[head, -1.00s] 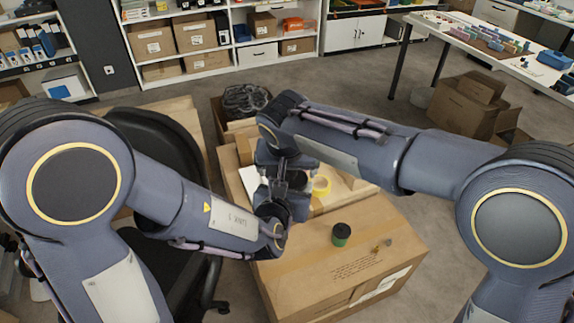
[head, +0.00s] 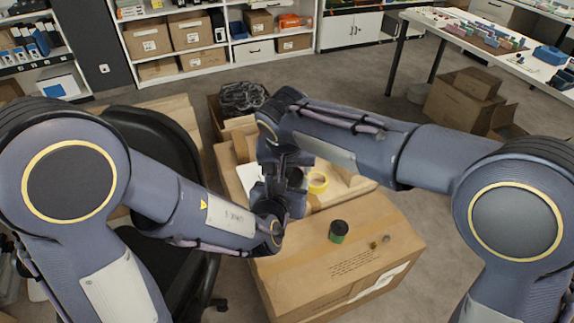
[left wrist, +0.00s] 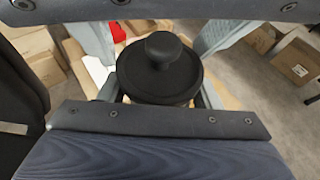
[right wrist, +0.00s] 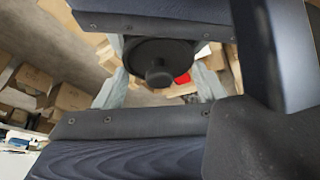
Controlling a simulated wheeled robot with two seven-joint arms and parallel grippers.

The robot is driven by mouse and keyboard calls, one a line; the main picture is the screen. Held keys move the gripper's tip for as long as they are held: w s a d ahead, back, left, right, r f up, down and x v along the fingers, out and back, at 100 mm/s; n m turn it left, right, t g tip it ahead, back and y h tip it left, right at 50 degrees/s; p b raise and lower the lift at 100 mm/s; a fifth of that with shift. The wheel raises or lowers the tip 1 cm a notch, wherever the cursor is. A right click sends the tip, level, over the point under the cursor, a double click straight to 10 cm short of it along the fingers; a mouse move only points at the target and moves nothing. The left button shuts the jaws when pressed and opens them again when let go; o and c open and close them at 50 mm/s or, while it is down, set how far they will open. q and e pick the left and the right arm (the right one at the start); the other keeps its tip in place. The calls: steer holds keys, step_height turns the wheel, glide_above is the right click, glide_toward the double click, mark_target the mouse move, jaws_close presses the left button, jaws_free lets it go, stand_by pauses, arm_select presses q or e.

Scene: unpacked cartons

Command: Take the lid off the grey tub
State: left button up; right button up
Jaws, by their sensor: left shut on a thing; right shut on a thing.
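A dark round lid with a raised knob (left wrist: 163,48) shows between the fingers of my left gripper in the left wrist view. A dark disc with a central knob (right wrist: 158,75) also shows between the fingers of my right gripper in the right wrist view. Both grippers are shut on the grey tub, at its lid or its body; which part each one holds I cannot tell. In the head view my left gripper and my right gripper meet above the cartons, and the arms mostly hide the tub. The tub's wall is hidden.
A closed carton (head: 330,285) stands in front, with a green, black-topped container (head: 338,231) and small brass-coloured pieces on it. A black chair (head: 165,160) stands left. A table (head: 500,45) is at the right rear.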

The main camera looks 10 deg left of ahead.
steer(key=shift+s+a+r, duration=0.1)
steer(key=shift+a+r, duration=0.15)
steer(key=shift+a, duration=0.15)
steer(key=shift+r, duration=0.95)
steer(key=shift+d, duration=0.15)
